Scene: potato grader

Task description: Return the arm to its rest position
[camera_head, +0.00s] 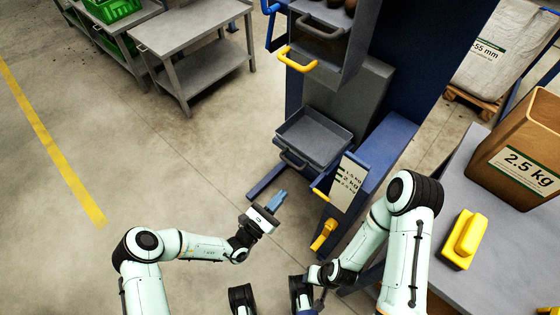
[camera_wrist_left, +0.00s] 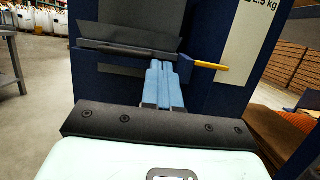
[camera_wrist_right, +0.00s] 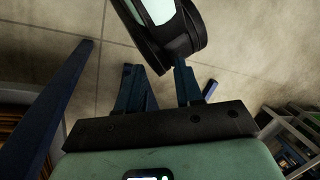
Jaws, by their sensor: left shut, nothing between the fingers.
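My left gripper (camera_head: 277,200) is shut and empty, held above the floor in front of the blue grader (camera_head: 365,175). Its closed pale blue fingers also show in the left wrist view (camera_wrist_left: 163,85), pointing toward the grader's front. The grey tray (camera_head: 318,140) with its handle is just beyond the fingertips, apart from them. My right arm bends down and inward to the bottom middle of the head view, where its fingers are hard to make out. In the right wrist view my right gripper (camera_wrist_right: 158,88) has its dark blue fingers apart, with nothing seen between them.
A yellow lever (camera_head: 323,236) juts low from the grader. A grey bench (camera_head: 190,35) stands back left. The left floor is clear.

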